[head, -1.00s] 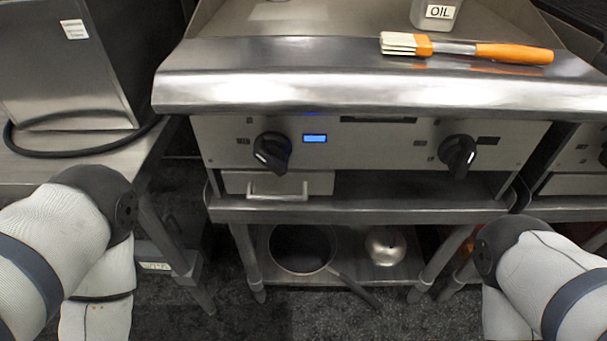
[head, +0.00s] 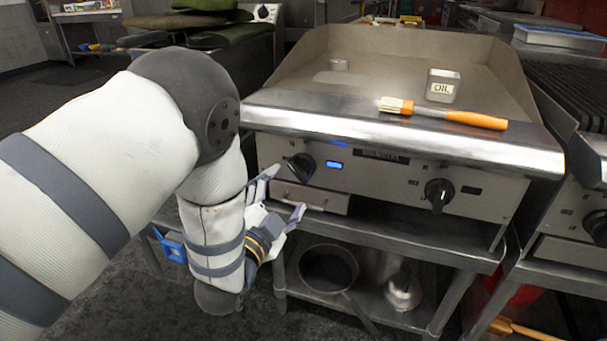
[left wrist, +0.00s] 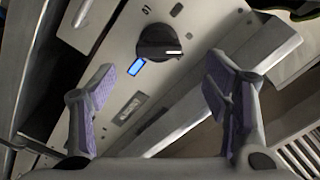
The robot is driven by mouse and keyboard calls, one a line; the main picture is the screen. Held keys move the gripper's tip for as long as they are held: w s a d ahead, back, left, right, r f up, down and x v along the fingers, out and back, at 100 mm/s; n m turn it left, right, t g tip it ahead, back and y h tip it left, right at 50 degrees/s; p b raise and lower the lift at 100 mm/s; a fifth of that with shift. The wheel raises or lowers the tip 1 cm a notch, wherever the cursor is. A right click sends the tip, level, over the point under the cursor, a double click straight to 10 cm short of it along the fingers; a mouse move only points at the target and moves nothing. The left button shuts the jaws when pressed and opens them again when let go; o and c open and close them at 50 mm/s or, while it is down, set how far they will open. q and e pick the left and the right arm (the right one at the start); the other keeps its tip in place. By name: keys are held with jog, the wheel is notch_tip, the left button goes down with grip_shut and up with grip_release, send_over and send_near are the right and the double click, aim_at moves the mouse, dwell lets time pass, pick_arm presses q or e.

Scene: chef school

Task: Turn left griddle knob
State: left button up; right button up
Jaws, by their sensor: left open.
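The left griddle knob (head: 301,167) is black and sits on the front panel of the griddle (head: 400,138), left of a lit blue display (head: 334,165). My left gripper (head: 284,196) is in front of the panel, a little below and left of the knob, with its fingers spread and nothing between them. In the left wrist view the knob (left wrist: 158,42) lies beyond the open fingers (left wrist: 160,90), apart from them, with its white mark pointing right. My right gripper is not in view.
A second black knob (head: 438,194) is on the right of the panel. A drawer with a handle (head: 312,198) lies just below the left knob, close to my gripper. A pan (head: 328,268) is on the shelf below.

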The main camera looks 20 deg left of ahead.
aim_at(297, 174)
pick_arm(q)
jog(key=w+b, duration=0.1)
jog(key=w, duration=0.8)
jog(key=shift+w+d+f, duration=0.1)
jog(key=shift+w+d, duration=0.05)
jog(key=shift+w, duration=0.1)
jog(key=shift+c, duration=0.6)
jog(key=c, duration=1)
